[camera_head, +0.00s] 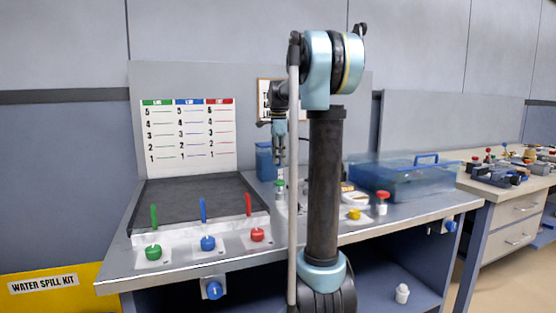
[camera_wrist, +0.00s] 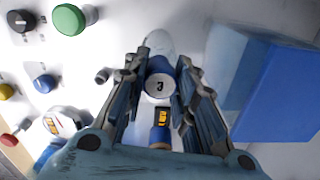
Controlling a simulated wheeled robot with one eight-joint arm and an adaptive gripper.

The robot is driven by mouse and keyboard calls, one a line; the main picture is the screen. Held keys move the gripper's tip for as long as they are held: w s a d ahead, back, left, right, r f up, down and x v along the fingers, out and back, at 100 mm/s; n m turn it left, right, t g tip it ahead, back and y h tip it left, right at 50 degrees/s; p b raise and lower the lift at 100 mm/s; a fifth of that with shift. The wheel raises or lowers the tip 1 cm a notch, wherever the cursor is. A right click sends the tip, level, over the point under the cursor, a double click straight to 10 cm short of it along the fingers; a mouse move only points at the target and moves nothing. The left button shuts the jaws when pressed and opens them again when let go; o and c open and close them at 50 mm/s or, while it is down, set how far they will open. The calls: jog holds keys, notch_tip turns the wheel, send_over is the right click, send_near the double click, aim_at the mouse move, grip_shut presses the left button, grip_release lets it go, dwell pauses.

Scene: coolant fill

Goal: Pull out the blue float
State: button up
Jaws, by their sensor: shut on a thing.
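An upright blue stick (camera_head: 203,210), which looks like the blue float, stands at the front of the dark tray, between a green stick (camera_head: 154,217) and a red stick (camera_head: 248,204). My gripper (camera_head: 279,137) points down, well to the right of it and above the bench. In the wrist view my gripper (camera_wrist: 160,68) has its fingers on either side of a blue cylinder with a white round face marked 3 (camera_wrist: 159,86), and looks shut on it. A white rounded part shows beyond the fingertips. The held piece is too small to make out in the head view.
A dark tray (camera_head: 160,190) fills the bench's left part. Green, blue and red knobs (camera_head: 208,243) line its front. A blue container (camera_head: 264,163) stands behind my gripper, and a clear blue box (camera_head: 410,178) lies to the right. A numbered chart (camera_head: 188,137) stands behind the tray.

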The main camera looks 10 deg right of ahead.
jog(key=shift+r, duration=0.2)
dwell(0.3)
jog(key=shift+r, duration=2.4)
